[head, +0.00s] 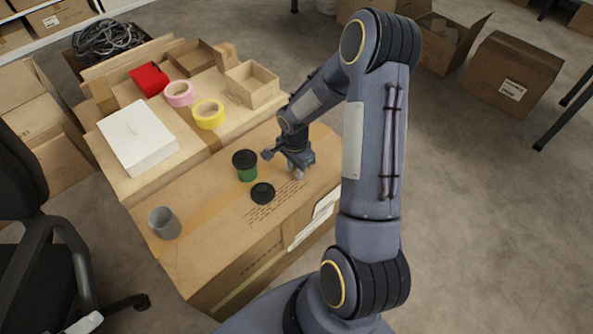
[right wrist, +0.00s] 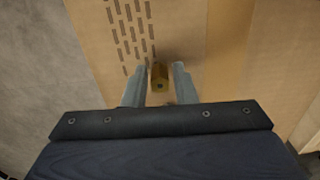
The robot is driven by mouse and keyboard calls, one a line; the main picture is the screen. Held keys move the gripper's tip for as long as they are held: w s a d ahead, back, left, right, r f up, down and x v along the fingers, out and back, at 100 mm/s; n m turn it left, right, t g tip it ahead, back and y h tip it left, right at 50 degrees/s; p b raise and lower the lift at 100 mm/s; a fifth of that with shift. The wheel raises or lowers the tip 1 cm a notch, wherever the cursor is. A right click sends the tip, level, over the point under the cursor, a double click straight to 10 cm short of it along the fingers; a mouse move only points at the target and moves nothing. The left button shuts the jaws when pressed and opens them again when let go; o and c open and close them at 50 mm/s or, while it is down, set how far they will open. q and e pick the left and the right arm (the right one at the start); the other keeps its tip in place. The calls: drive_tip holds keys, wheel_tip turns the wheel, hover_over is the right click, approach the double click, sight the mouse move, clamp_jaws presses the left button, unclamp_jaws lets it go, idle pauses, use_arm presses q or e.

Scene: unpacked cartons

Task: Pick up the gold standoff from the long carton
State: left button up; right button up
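The gold standoff (right wrist: 160,77) shows in the right wrist view, on the brown top of the long carton (head: 205,205). It lies between the two fingers of my right gripper (right wrist: 160,68), with a visible gap on each side. The right gripper is open. In the head view my right gripper (head: 299,174) points down at the right part of the carton top, and the standoff is hidden or too small to make out there. My left gripper is not in view.
On the carton top stand a green jar with a black top (head: 246,170), a black disc (head: 262,193) and a grey cup (head: 164,223). Behind are a white box (head: 138,138), yellow tape (head: 208,114), pink tape (head: 180,94) and a small open box (head: 252,88). An office chair (head: 40,250) is at left.

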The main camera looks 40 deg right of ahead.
clamp_jaws()
drive_tip(key=shift+r, duration=0.1)
